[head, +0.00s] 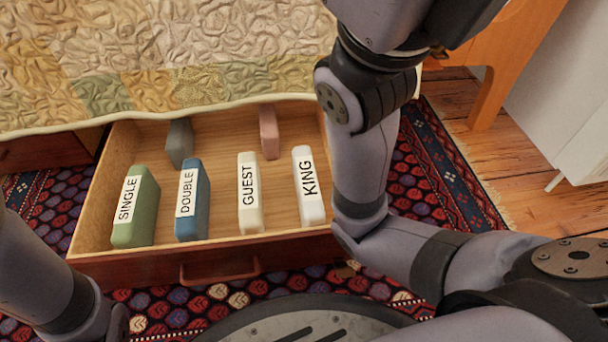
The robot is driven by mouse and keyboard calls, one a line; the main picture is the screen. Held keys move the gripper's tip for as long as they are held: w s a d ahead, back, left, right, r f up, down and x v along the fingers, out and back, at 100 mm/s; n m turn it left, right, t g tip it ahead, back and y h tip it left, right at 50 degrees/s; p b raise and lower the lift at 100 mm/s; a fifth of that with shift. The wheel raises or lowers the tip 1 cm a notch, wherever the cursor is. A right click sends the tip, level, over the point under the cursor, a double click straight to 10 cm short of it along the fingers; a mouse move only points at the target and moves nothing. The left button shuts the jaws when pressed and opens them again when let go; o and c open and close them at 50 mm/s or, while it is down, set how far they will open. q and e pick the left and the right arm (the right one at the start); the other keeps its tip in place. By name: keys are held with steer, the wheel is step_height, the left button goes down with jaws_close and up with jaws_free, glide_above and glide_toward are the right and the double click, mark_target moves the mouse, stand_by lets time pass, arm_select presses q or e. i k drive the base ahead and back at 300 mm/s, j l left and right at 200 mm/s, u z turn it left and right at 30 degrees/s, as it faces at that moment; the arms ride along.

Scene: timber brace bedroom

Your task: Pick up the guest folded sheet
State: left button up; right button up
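The guest folded sheet (251,215) is a cream block with a white label reading GUEST. It stands in the open wooden drawer (150,255) under the bed, between the blue DOUBLE sheet (198,215) and the white KING sheet (315,209). Nothing touches or covers it. My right arm rises along the right side of the drawer and leaves the top of the view, so its gripper is out of sight. My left arm shows at the lower left, and its gripper is not visible either.
The green SINGLE sheet (146,228) stands at the drawer's left. A grey block (180,142) and a pink block (269,132) stand at the back. The quilted bed (160,60) overhangs the drawer's rear. A patterned rug (440,170) and an orange wooden leg (492,95) are to the right.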

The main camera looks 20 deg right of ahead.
mark_target(250, 200)
steer(key=i+j+z, duration=0.15)
steer(key=j, duration=0.25)
steer(key=i+j+z, duration=0.1)
steer(key=j, duration=0.35)
steer(key=j+z, duration=0.15)
steer(key=j, duration=0.3)
steer(key=i, duration=0.05)
